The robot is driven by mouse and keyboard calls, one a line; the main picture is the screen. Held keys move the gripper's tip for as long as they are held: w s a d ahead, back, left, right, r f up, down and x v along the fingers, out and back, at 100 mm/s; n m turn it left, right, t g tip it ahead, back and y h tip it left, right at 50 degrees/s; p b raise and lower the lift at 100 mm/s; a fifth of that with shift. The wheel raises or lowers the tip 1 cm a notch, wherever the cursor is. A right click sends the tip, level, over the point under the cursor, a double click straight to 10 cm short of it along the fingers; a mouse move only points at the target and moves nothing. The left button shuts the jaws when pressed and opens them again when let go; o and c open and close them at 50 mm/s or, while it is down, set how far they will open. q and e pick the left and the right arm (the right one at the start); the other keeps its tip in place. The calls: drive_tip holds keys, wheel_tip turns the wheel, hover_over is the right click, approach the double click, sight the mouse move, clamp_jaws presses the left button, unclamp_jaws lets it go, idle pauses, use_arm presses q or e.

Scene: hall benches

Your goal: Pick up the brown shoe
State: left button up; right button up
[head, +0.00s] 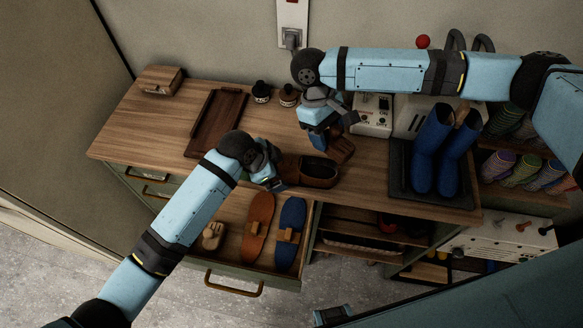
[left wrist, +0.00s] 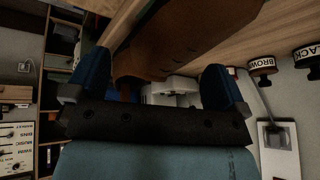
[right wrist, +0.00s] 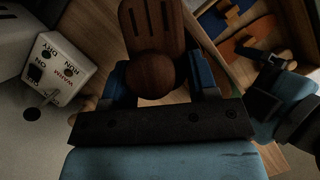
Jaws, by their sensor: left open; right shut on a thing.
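The brown shoe (head: 318,172) stands on the wooden bench top near its front edge, with a dark opening on top. In the left wrist view it shows close up, just beyond the fingers (left wrist: 185,45). My left gripper (head: 274,182) is open at the shoe's left end; I cannot tell whether it touches. My right gripper (head: 330,135) is shut on a slotted wooden piece with a round knob, like a shoe tree (head: 341,150), behind and above the shoe. This piece fills the space between the fingers in the right wrist view (right wrist: 152,30).
An open drawer (head: 225,265) below holds an orange-brown sandal (head: 258,225), a blue one (head: 291,232) and a small tan thing. Blue boots (head: 430,150) stand on a dark mat at right. A switch box (head: 372,115), two small jars (head: 288,96) and a brown tray (head: 215,120) stand behind.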

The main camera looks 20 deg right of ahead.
use_arm(q)
drive_tip(key=w+r+m+g+y, duration=0.2)
drive_tip(key=w+r+m+y, duration=0.3)
drive_tip(key=r+m, duration=0.15)
drive_tip(key=shift+n, duration=0.35)
drive_tip(key=f, duration=0.6)
drive_tip(key=shift+a+f, duration=0.2)
drive_tip(key=shift+a, duration=0.2)
drive_tip(key=shift+w+a+f, duration=0.1)
drive_tip(key=shift+a+f, duration=0.1)
drive_tip(key=shift+f, duration=1.15)
drive_tip(key=shift+w+a+f, duration=0.1)
drive_tip(key=shift+a+f, duration=0.1)
drive_tip(key=shift+f, duration=1.1)
drive_tip(key=c, duration=0.7)
drive_tip(key=shift+r, duration=0.55)
drive_tip(key=shift+c, duration=0.3)
wheel_tip(320, 180, up, 2)
drive_tip(key=shift+r, duration=0.2)
drive_tip(key=s+a, duration=0.4)
drive_tip(key=s, duration=0.4)
drive_tip(key=s+a, duration=0.4)
drive_tip(key=s, duration=0.4)
drive_tip(key=shift+s, duration=0.15)
drive_tip(key=shift+d, duration=0.1)
